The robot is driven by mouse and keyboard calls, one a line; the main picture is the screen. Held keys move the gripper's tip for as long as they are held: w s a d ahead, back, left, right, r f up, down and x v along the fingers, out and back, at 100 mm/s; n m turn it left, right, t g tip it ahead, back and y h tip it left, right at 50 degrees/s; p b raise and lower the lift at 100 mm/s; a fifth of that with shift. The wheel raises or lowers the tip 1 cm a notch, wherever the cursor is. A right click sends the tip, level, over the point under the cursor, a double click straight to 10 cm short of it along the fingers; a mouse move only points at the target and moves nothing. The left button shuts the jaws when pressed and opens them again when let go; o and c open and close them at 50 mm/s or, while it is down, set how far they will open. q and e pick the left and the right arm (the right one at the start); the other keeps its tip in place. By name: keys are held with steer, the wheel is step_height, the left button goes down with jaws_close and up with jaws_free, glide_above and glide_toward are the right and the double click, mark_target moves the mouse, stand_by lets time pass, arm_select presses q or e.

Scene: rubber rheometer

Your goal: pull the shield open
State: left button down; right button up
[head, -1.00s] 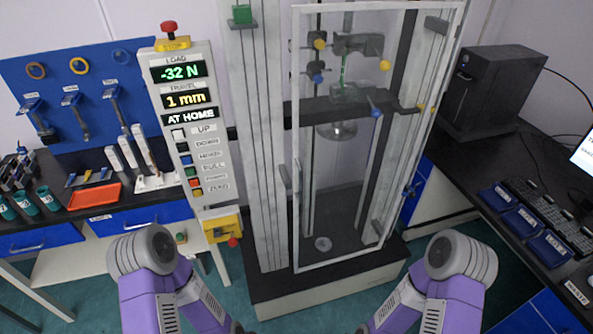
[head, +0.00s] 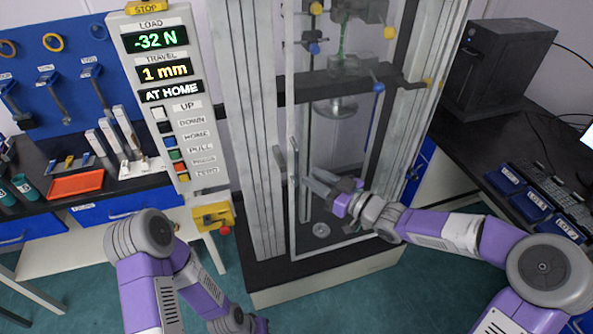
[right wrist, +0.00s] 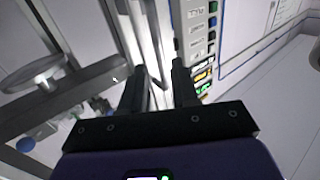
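The clear shield with its pale frame (head: 332,249) stands across the front of the test machine and looks closed. A slim upright grey handle (head: 293,160) is on its left edge. My right gripper (head: 310,181) reaches in from the right, in front of the shield, with its fingertips just right of the handle. In the right wrist view, the right gripper (right wrist: 158,80) has its two dark fingers apart, with a pale upright bar showing in the gap. I cannot tell whether they touch it. My left arm is low at the left; its gripper (head: 255,325) is near the bottom edge, its state unclear.
The control panel (head: 163,100) stands left of the machine and reads -32 N, 1 mm, AT HOME. A yellow box (head: 211,215) juts out below it. A dark box (head: 497,65) and blue trays (head: 530,210) sit on the right bench. The floor in front is open.

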mark_target(297, 183)
steer(key=b+x, duration=0.1)
steer(key=x, duration=0.5)
steer(key=shift+w+a+f, duration=0.1)
steer(key=shift+w+a, duration=0.15)
steer(key=shift+a, duration=0.05)
jaws_close()
